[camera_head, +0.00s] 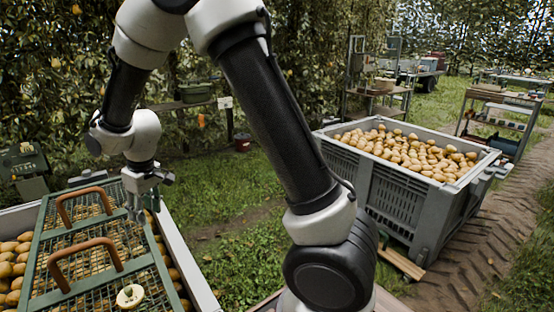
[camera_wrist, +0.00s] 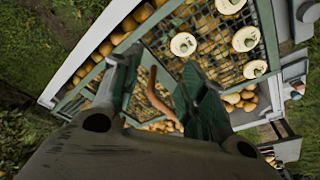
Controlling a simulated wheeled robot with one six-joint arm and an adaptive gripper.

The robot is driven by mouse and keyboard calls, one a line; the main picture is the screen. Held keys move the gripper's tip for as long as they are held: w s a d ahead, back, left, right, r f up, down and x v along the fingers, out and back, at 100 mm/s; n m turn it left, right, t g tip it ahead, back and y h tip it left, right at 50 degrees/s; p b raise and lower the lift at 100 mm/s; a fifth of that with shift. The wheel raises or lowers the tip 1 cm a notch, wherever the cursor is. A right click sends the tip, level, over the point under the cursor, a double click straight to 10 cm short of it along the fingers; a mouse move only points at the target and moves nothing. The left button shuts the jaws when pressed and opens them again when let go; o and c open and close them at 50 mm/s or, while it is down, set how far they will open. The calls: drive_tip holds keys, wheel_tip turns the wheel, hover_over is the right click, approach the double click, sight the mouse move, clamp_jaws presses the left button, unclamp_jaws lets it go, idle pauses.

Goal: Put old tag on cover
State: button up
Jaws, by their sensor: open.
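My gripper (camera_head: 143,205) is open over the right edge of a green-framed mesh cover (camera_head: 155,262), which lies on a pear-filled bin. The cover has two brown arched handles (camera_head: 86,262); one handle (camera_wrist: 157,98) shows between my fingers (camera_wrist: 160,78) in the wrist view, and nothing is visibly gripped. A pale round disc (camera_head: 130,296) with a dark centre lies on the near part of the cover. The wrist view shows several such discs (camera_wrist: 184,44) on the mesh. I cannot tell whether any of them is the old tag.
A grey crate (camera_head: 388,192) full of pears stands at the right. Pears (camera_head: 12,262) show at the covered bin's left side. A green device (camera_head: 22,165) stands behind the bin. Grass lies between bin and crate. Shelves and a cart (camera_head: 500,110) stand farther back.

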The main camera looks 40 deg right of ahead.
drive_tip(key=s+d+r+m+t, duration=0.1)
drive_tip(key=s+d+r+m, duration=0.1)
drive_tip(key=s+d+r, duration=0.55)
drive_tip(key=s+d+r+m, duration=0.2)
drive_tip(key=s+d+r, duration=0.3)
drive_tip(key=d+r, duration=0.45)
drive_tip(key=s+d+r+m, duration=0.1)
drive_tip(key=s+d, duration=0.3)
drive_tip(key=s, duration=0.4)
drive_tip(key=s+d+m+t+h, duration=0.1)
drive_tip(key=s+d, duration=0.3)
drive_tip(key=s, duration=0.4)
drive_tip(key=shift+d+r+m, duration=0.3)
drive_tip(key=shift+r, duration=0.05)
